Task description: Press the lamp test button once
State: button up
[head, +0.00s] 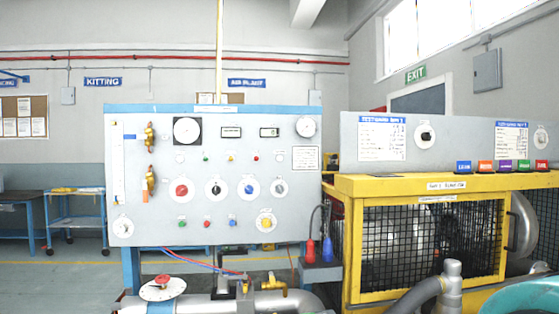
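A grey upright control panel (140,215) with a blue top edge stands left of centre in the head view. Its bottom row holds a green button (182,223), a red button (207,224), a blue button (232,221) and a larger yellow one (266,223) on a round plate. Their labels are too small to read, so I cannot tell which is the lamp test button. Above them are a red knob (181,190), a black knob (216,189), a blue knob (249,188) and small indicator lamps. My gripper is not in view.
A yellow-framed mesh cage (425,250) stands to the right of the panel, with coloured label blocks on its top. A blue trolley (76,222) stands at the far left.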

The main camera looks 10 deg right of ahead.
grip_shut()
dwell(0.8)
